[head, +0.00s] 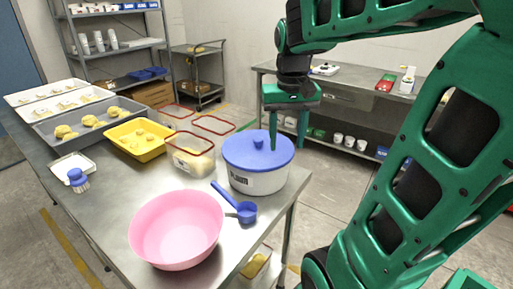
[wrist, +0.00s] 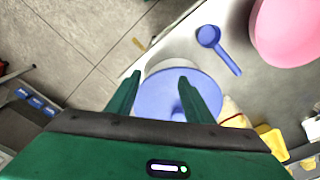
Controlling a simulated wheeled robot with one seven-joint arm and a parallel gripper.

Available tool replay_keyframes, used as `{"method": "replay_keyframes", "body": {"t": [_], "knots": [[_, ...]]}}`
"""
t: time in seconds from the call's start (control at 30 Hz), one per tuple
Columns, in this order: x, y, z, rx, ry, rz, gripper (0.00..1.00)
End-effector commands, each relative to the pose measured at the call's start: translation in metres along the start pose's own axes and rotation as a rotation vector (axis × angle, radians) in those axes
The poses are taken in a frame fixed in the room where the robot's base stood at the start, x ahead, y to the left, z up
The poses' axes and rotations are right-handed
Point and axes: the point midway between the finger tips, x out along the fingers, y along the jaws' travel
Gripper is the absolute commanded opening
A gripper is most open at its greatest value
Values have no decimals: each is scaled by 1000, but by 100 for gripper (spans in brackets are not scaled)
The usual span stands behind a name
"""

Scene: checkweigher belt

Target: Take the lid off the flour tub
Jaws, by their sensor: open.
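The flour tub (head: 257,181) is a white round tub with a label, near the right end of the steel table. Its blue lid (head: 270,151) lies on top, with a small blue knob (head: 258,143) in the middle. The lid also shows in the wrist view (wrist: 155,92), partly hidden behind my fingers. My gripper (head: 273,132) is above the lid, its fingers pointing down. In the wrist view my gripper (wrist: 160,77) has its two fingers wide apart with nothing between them but the lid below. The knob shows near the right finger, partly hidden.
A blue scoop (head: 244,210) and a pink bowl (head: 177,228) stand in front of the tub. Bare steel tabletop (head: 112,190) lies left of the bowl.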

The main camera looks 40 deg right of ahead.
Motion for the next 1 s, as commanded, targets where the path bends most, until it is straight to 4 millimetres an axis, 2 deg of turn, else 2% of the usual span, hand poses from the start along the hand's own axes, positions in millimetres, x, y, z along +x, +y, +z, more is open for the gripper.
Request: {"method": "replay_keyframes", "body": {"t": [0.03,0.1,0.2,0.3,0.43,0.7,1.0], "knots": [[-10,-12,-27,-13,13,-2,47],[-21,-27,-56,-29,29,-8,47],[-33,-45,-86,-48,47,-20,47],[-39,-56,-104,-59,57,-30,47],[-33,-62,-112,-66,59,-35,47],[4,-63,-113,-66,59,-35,47],[27,-64,-114,-67,59,-34,47]]}}
